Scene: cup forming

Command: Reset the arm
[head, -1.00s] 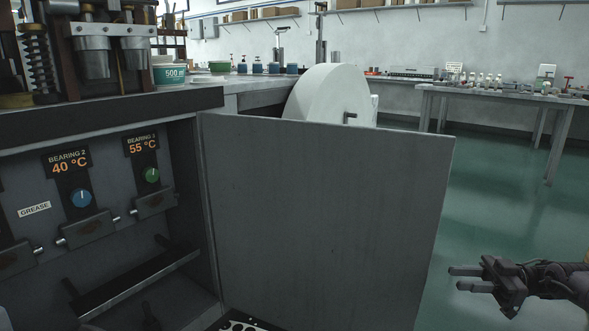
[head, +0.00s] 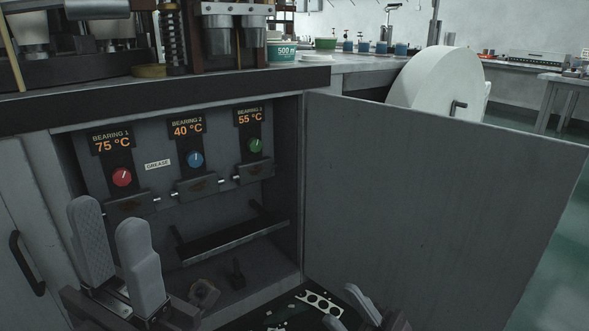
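My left gripper (head: 107,213) is at the lower left in the head view, with two grey padded fingers pointing up. A gap shows between the fingers and nothing is held there. It is in front of the open cabinet (head: 285,220), below the red dial (head: 122,177). My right gripper (head: 338,303) shows only partly at the bottom edge, in front of the lower part of the open door (head: 430,200). Its two fingers are apart, with no object seen between them. Most of both arms is out of view.
The cabinet holds red, blue (head: 195,159) and green (head: 256,145) dials and a dark shelf bar (head: 235,239). The counter edge (head: 200,85) runs above. Open floor lies at the far right.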

